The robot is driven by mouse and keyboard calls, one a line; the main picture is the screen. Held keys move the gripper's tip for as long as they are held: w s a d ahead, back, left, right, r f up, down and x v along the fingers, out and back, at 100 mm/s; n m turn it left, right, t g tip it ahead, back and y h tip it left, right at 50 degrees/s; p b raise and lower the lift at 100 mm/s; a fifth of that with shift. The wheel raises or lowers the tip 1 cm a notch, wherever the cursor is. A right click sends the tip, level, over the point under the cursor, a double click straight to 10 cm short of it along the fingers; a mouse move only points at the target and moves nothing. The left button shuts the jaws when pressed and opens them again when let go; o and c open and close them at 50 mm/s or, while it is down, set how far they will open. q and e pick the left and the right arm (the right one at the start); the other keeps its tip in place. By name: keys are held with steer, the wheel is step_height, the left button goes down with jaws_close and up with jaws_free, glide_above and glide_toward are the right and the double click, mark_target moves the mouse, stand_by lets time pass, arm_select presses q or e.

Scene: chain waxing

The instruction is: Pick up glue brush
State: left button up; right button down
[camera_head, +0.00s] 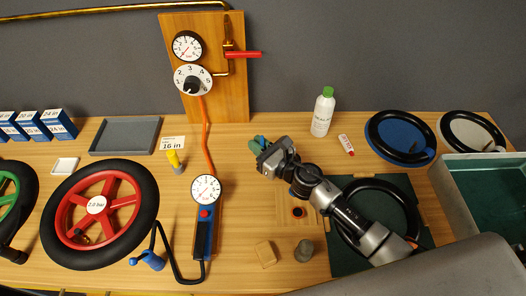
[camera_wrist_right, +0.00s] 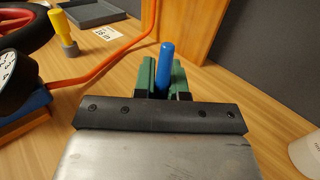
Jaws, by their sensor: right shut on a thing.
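In the head view my right gripper (camera_head: 257,145) reaches in from the lower right, over the back middle of the wooden table. In the right wrist view its green fingers (camera_wrist_right: 164,78) are shut on a slim blue upright handle, which I take to be the glue brush (camera_wrist_right: 166,60). The handle's rounded top stands up above the fingers. The brush's lower end is hidden behind the fingers and the gripper body, so I cannot tell whether it touches anything below. My left gripper is not in view.
A white bottle with a green cap (camera_head: 323,111) stands right of the gripper. Left are a gauge pump (camera_head: 206,203), an orange hose (camera_head: 204,125) and a yellow-handled tool (camera_head: 175,162). A red-spoked wheel (camera_head: 100,212) lies further left. A wooden board (camera_head: 235,60) stands behind.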

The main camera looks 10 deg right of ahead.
steer(key=shift+r+p, duration=0.55)
steer(key=shift+p, duration=0.1)
step_height(320, 180, up, 4)
steer(key=p, duration=0.3)
steer(key=shift+f, duration=0.1)
arm_select(q)
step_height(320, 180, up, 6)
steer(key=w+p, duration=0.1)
steer(key=shift+p, duration=0.35)
arm_select(e)
steer(key=s+d+r, duration=0.2)
steer(key=d+r, duration=0.4)
steer(key=d, duration=0.5)
steer(key=shift+s+d, duration=0.2)
steer(key=shift+d, duration=0.05)
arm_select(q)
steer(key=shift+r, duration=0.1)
